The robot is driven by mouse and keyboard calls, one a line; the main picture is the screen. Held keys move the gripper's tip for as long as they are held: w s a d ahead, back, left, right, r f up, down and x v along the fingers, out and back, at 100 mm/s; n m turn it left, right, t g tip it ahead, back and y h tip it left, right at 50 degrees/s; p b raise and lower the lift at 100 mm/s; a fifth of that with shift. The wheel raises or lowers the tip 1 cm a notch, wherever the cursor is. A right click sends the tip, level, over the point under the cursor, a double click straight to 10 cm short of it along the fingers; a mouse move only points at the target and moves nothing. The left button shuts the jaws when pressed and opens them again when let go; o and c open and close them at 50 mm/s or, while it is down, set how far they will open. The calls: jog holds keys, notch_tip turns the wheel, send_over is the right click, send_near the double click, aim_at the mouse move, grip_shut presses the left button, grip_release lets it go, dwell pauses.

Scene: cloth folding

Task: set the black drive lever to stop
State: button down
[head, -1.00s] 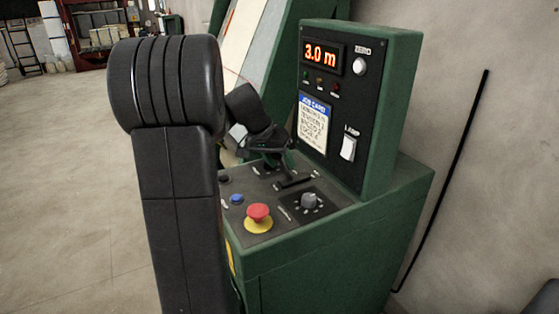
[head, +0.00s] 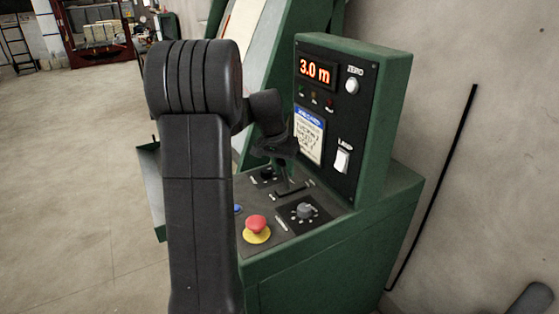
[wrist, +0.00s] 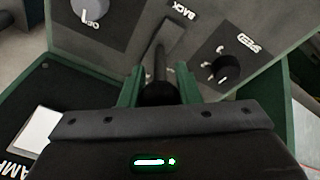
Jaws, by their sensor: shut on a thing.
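The black drive lever (head: 283,182) rises from a slot in the sloping top of the green control console. In the wrist view its dark round knob (wrist: 159,93) sits between my fingers, with the shaft running up to the slot. The word BACK stands near the slot's far end in that view. My gripper (head: 281,158) is shut on the lever; it also shows in the wrist view (wrist: 158,86). The lever's setting is hard to read, since my gripper covers its top and the other slot labels are too small.
A red stop button (head: 257,226) on a yellow base and a grey knob (head: 304,211) sit close in front of the lever. The upright panel (head: 335,120) with a 3.0 m display, job card and white lamp switch (head: 342,161) stands just behind. Open floor lies left.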

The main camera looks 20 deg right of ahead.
jog(key=d, duration=0.2)
jog(key=shift+w+d+r, duration=0.15)
jog(key=shift+d+r, duration=0.05)
jog(key=shift+d, duration=0.1)
jog(key=c, duration=1.1)
grip_release()
jog(key=b+v, duration=0.1)
jog(key=v, duration=1.3)
jog(key=shift+f, duration=0.15)
